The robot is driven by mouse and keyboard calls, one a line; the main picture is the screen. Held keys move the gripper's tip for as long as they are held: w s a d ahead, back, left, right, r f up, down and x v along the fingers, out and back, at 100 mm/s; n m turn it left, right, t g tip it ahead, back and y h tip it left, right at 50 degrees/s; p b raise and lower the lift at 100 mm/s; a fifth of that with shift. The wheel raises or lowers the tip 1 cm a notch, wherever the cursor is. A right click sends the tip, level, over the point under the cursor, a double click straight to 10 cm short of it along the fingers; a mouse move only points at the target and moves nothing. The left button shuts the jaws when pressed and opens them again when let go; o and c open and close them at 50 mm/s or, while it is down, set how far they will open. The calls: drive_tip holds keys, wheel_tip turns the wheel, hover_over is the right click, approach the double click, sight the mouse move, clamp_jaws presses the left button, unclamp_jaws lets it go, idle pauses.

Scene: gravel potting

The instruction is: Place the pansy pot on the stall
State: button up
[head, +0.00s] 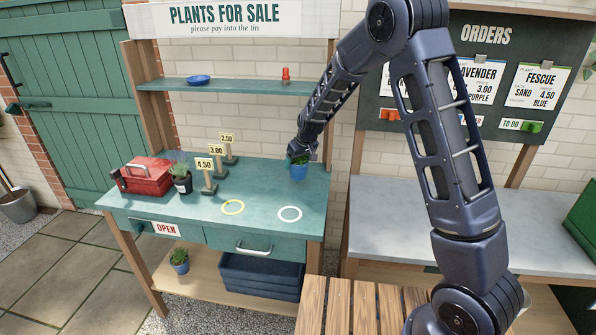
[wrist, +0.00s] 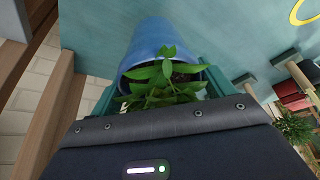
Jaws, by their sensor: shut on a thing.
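My gripper (head: 300,158) is shut on a blue pot (head: 298,173) with a green leafy plant, at the back right of the stall's teal top (head: 262,190). I cannot tell whether the pot's base touches the top. In the wrist view the blue pot (wrist: 155,45) lies between the teal fingers of my gripper (wrist: 160,85), with green leaves toward the camera and no flowers showing. A second blue pot (head: 179,267) with a green plant stands on the stall's lower shelf. I cannot tell from the leaves which one is the pansy pot.
A yellow ring (head: 233,199) and a white ring (head: 281,213) mark the stall top. Price signs (head: 205,175), a dark potted plant (head: 183,184) and a red box (head: 147,180) stand to the left. A blue crate (head: 260,285) sits below. The front right top is clear.

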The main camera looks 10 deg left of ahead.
drive_tip(key=shift+f, duration=2.15)
drive_tip(key=o, duration=1.2)
drive_tip(key=shift+f, duration=0.1)
drive_tip(key=shift+o, duration=0.2)
